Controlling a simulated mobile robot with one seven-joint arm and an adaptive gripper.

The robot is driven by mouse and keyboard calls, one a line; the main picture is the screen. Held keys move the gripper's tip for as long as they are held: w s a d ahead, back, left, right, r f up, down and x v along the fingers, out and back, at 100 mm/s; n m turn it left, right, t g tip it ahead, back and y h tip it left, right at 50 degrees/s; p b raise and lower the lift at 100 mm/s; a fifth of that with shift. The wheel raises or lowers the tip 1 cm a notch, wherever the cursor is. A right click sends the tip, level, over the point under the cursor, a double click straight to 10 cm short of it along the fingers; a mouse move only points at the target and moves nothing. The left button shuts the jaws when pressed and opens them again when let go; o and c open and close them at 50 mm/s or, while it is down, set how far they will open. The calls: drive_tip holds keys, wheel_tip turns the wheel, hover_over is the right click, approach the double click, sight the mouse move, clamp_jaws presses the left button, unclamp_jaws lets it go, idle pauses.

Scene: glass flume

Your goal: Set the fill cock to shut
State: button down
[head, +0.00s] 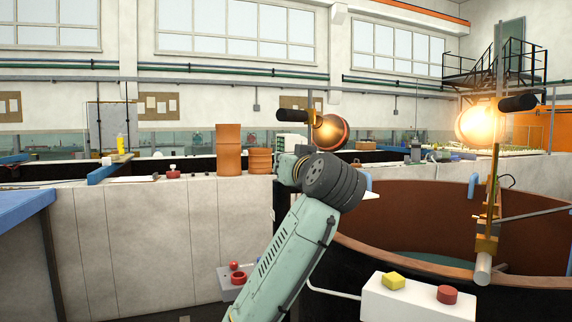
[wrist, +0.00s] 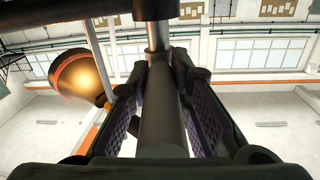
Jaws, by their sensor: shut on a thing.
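In the wrist view my gripper (wrist: 160,78) has its two padded fingers on either side of a dark grey round bar (wrist: 163,125) and is shut on it. The bar runs away between the fingers to a thinner bright metal rod (wrist: 157,37), which meets a dark crosspiece (wrist: 156,8) at the top edge. I take the bar for the cock's lever, but its body and setting marks cannot be made out. In the head view my arm's wrist hides the fingers and the bar.
A copper-coloured lamp (head: 330,133) is close to my wrist and also shows in the wrist view (wrist: 80,80). A glowing lamp (head: 480,124) hangs above a round brown tank (head: 420,205). Orange cylinders (head: 229,150) stand on the wall left of my arm. A button box (head: 418,298) is front right.

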drive_tip(key=shift+r, duration=0.3)
drive_tip(key=c, duration=1.4)
unclamp_jaws()
drive_tip(key=shift+c, duration=0.2)
